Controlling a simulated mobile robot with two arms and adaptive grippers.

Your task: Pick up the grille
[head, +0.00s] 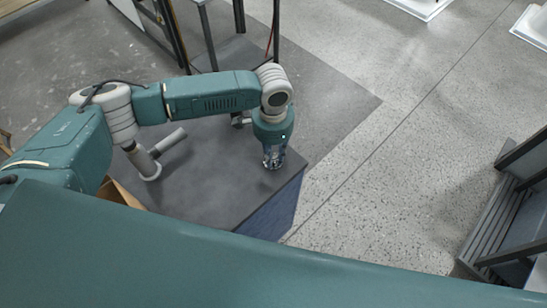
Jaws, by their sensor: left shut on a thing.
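My left gripper (273,160) points down at the right corner of a dark grey tabletop (215,190). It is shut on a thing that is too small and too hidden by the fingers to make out. I cannot tell from this view whether its fingertips touch the tabletop. No grille can be clearly made out on the tabletop. My right gripper is not in view.
Grey pipe pieces (150,165) stand on the tabletop left of the gripper, beneath my arm. A small dark object (240,119) is behind the gripper. A dark slatted rack (495,225) stands at the right. The speckled floor (385,175) between is clear.

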